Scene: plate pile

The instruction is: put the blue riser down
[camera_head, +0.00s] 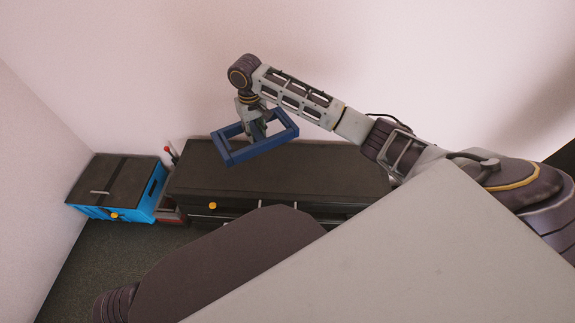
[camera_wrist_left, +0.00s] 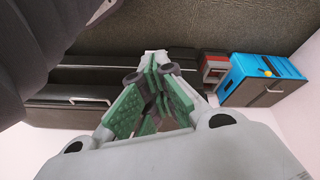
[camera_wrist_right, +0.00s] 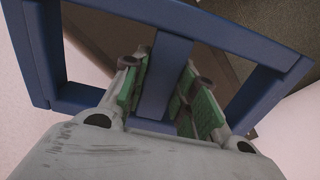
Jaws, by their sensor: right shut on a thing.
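The blue riser (camera_head: 262,146) is an open rectangular frame with a crossbar, held tilted in the head view over the back left part of the black cabinet top. My right gripper (camera_head: 257,130) is shut on it. In the right wrist view, the riser's middle bar (camera_wrist_right: 166,75) sits between the green finger pads of that gripper (camera_wrist_right: 163,88). Whether the riser touches the cabinet I cannot tell; it looks raised. My left gripper (camera_wrist_left: 158,68) shows only in the left wrist view, its fingers together with nothing visible between them.
The long black cabinet (camera_head: 310,172) stands against the back wall, its top bare. A blue box-like cabinet with a dark top (camera_head: 117,178) stands to the left. A small red and grey thing (camera_head: 171,212) is between them. My own body covers the lower right.

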